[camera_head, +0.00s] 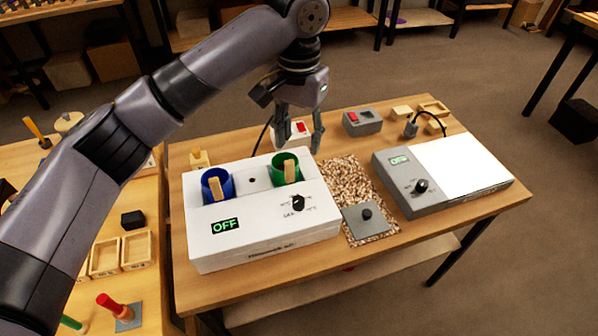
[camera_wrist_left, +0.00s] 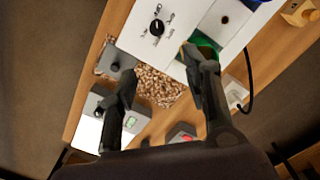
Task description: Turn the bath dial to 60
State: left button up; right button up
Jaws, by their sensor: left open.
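The white bath box (camera_head: 250,245) stands on the wooden bench, and its display (camera_head: 226,225) reads OFF. Its black dial (camera_head: 298,202) sits on the top face at the right, with small printed marks around it. The dial also shows in the left wrist view (camera_wrist_left: 157,27). A blue pot (camera_head: 217,186) and a green pot (camera_head: 286,167) sit in the box, each with a wooden piece in it. My left gripper (camera_head: 300,143) is open and empty above the back of the box, behind the dial. It also shows in the left wrist view (camera_wrist_left: 160,78). My right gripper is out of view.
A grey unit with a white plate (camera_head: 462,167) and its own black dial (camera_head: 421,186) stands at the right. A speckled mat (camera_head: 345,180) with a grey knobbed block (camera_head: 367,217) lies between. A grey box with a red switch (camera_head: 362,122) is behind. Wooden trays (camera_head: 137,249) are at left.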

pick_arm(q)
jog(key=p, duration=0.1)
send_over(299, 199)
notch_tip(299, 199, down, 9)
jog(key=shift+r, duration=0.1)
notch_tip(299, 199, down, 5)
jog(key=shift+s+a+r, duration=0.1)
jog(key=shift+r, duration=0.05)
notch_tip(299, 199, down, 2)
jog(key=shift+f+p, duration=0.1)
jog(key=shift+p, duration=0.25)
jog(key=shift+f, duration=0.3)
jog(key=c, duration=0.6)
grip_shut()
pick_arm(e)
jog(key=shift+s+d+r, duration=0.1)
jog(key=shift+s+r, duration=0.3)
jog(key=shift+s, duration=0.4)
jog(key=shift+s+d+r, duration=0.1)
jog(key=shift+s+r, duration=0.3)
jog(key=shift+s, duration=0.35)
